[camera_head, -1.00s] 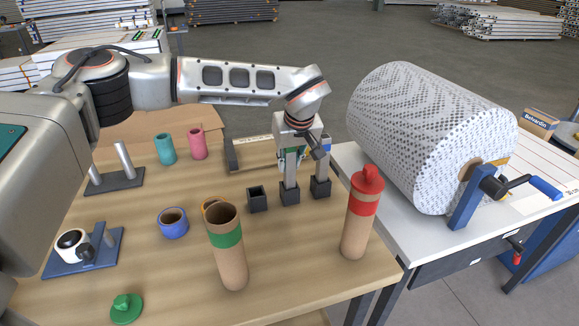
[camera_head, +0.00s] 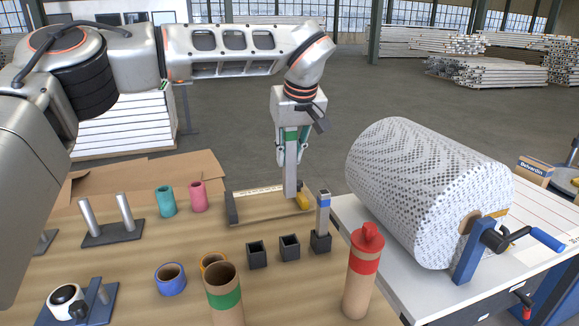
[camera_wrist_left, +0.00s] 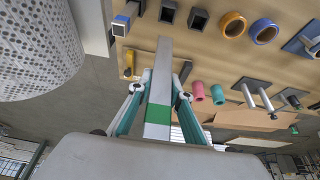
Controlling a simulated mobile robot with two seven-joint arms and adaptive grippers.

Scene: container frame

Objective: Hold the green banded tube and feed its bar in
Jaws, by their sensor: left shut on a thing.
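The green banded tube (camera_head: 224,305) is brown cardboard and stands upright at the table's front, its top open; its lower part is cut off by the picture's edge. My left gripper (camera_head: 291,150) is shut on a grey bar with a green band (camera_head: 290,180). The bar hangs upright above the table, clear of the black sockets and behind and right of the tube. In the left wrist view the bar (camera_wrist_left: 160,85) runs out from between the fingers, with its green band near the palm. My right gripper is not in view.
Two black sockets (camera_head: 257,254) are empty; a third holds a blue-banded bar (camera_head: 323,215). A red-capped tube (camera_head: 363,275) stands front right. A blue ring (camera_head: 170,279), teal and pink cylinders (camera_head: 198,196) and a post stand (camera_head: 113,234) lie left. A large patterned roll (camera_head: 430,190) is right.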

